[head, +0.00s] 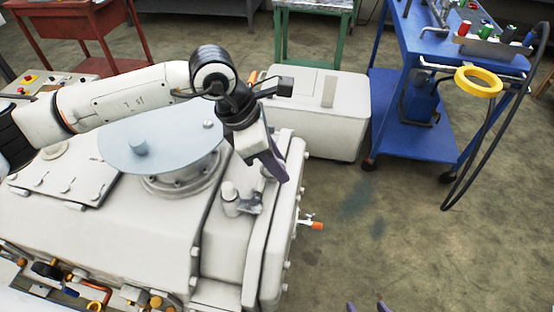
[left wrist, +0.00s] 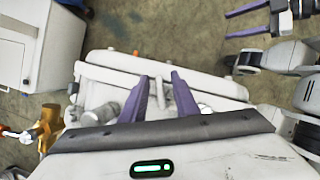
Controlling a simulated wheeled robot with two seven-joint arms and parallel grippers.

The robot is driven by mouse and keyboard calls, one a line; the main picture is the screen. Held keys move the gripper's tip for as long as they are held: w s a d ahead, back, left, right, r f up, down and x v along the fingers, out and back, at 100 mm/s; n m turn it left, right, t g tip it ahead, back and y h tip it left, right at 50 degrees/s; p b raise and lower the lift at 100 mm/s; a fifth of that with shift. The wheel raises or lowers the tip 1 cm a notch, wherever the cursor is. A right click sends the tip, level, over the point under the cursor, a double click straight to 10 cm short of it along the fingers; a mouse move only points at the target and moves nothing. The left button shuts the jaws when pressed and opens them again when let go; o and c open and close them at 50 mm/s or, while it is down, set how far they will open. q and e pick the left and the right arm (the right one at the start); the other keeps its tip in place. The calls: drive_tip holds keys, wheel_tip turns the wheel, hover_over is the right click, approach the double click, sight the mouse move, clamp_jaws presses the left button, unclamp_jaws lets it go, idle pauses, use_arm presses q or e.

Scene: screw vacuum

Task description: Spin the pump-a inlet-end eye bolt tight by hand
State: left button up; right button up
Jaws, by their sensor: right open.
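My left gripper (head: 272,165) has dark purple fingers. It points down over the right end of the large off-white pump housing (head: 150,240), close above a small upright fitting with a grey bracket (head: 245,200). In the left wrist view the two fingers (left wrist: 163,85) stand apart, with a pale strip of the housing showing between them. I cannot make out an eye bolt with certainty, and the spot below the fingertips is partly hidden. My right gripper (head: 367,307) shows only its fingertips at the bottom edge; in the left wrist view it (left wrist: 246,21) is open and empty.
A pale blue round cover (head: 150,135) sits on the housing's top flange, left of my left gripper. A valve with an orange handle (head: 312,225) sticks out at the right end. A white box (head: 320,120) and a blue cart (head: 420,155) stand behind. Open floor lies to the right.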

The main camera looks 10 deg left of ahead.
use_arm(q)
clamp_jaws()
drive_tip(key=shift+f+b, duration=0.2)
drive_tip(key=shift+b, duration=0.3)
drive_tip(key=m+g+b, duration=0.1)
drive_tip(key=m+b, duration=0.2)
drive_tip(key=shift+s+r+m+g+b, duration=0.15)
drive_tip(key=shift+m+g+b, duration=0.25)
drive_tip(key=shift+m, duration=0.2)
drive_tip(key=shift+r, duration=0.1)
unclamp_jaws()
